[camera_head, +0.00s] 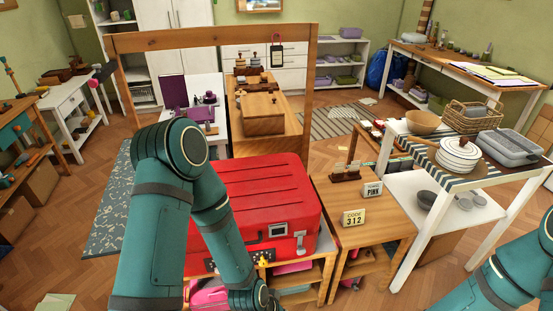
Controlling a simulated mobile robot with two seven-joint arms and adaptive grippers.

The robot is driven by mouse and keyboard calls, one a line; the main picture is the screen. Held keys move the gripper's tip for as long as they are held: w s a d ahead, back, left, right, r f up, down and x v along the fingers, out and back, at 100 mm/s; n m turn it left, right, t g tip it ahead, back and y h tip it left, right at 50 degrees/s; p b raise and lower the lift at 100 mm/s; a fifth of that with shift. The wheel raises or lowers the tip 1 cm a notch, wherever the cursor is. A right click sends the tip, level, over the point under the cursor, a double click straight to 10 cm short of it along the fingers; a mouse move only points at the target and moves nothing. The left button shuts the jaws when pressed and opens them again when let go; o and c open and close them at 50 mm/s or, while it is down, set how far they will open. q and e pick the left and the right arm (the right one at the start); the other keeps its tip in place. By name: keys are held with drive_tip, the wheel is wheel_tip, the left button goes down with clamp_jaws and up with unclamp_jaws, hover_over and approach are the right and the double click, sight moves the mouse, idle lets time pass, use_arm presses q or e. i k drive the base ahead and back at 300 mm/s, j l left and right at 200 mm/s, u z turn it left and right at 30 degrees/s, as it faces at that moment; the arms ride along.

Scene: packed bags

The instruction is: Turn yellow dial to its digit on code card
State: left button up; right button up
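A red suitcase (265,190) lies closed on a wooden bench, left of the middle. A small yellow part (263,261) shows low on its front face beside my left forearm. It may be the yellow dial, but it is too small to read a digit. The code card (354,217) stands on the small wooden table to the right and reads "CODE 312". My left arm bends down in front of the suitcase, and its wrist reaches the bottom edge. My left gripper is not visible. My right arm enters at the lower right, and its gripper is out of view.
A card reading "PINK" (372,190) and a small dark wooden stand (346,173) share the small table (330,197). A white shelf unit with a bowl (423,122) and plates (459,152) stands at right. A wooden frame (215,38) rises behind the suitcase.

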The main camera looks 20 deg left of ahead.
sight(264, 263)
drive_tip(key=u, duration=0.95)
